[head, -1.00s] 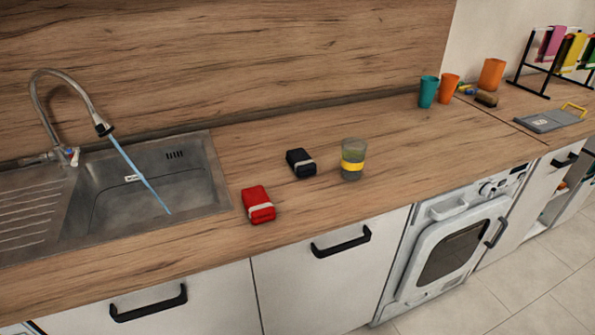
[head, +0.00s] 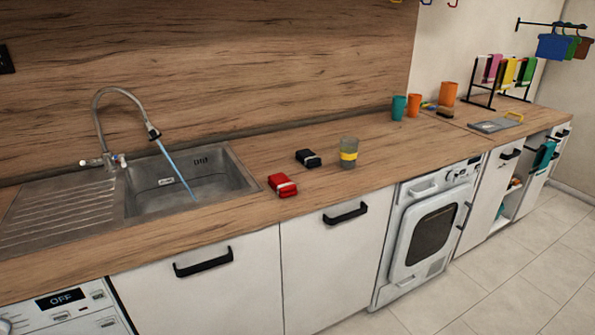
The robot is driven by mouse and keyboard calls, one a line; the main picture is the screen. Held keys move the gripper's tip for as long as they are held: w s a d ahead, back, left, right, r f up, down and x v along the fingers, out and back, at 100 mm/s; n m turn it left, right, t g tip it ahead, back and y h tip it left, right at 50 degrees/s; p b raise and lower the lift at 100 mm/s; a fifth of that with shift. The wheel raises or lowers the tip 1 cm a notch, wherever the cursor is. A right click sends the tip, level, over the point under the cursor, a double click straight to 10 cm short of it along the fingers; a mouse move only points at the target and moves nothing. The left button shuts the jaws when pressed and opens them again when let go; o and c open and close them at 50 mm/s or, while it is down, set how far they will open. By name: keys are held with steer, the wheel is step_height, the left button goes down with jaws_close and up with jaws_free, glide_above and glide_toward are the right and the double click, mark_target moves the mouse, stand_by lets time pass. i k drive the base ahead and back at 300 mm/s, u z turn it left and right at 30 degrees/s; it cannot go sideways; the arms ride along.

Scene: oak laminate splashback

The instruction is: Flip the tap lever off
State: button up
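The tap (head: 106,120) stands at the back left of the sink, with a tall arched metal spout ending in a dark nozzle (head: 153,133). A blue stream of water (head: 178,172) runs slanting from the nozzle into the sink basin (head: 187,184). At the tap's base is a small metal body with short side handles (head: 116,160) and a small red and blue mark; the exact lever position is too small to tell. My gripper is not in view.
A red pack (head: 283,185), a black pack (head: 308,158) and a glass with a yellow band (head: 349,153) stand on the counter right of the sink. Cups (head: 413,105) and a drying rack (head: 500,80) are further right. Open floor (head: 500,285) lies in front of the cabinets.

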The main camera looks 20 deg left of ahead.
mark_target(94, 161)
steer(key=z, duration=0.2)
steer(key=k, duration=0.45)
steer(key=u, duration=0.8)
steer(key=i, duration=0.6)
steer(key=u, duration=4.3)
steer(key=i, duration=0.1)
steer(key=z, duration=2.8)
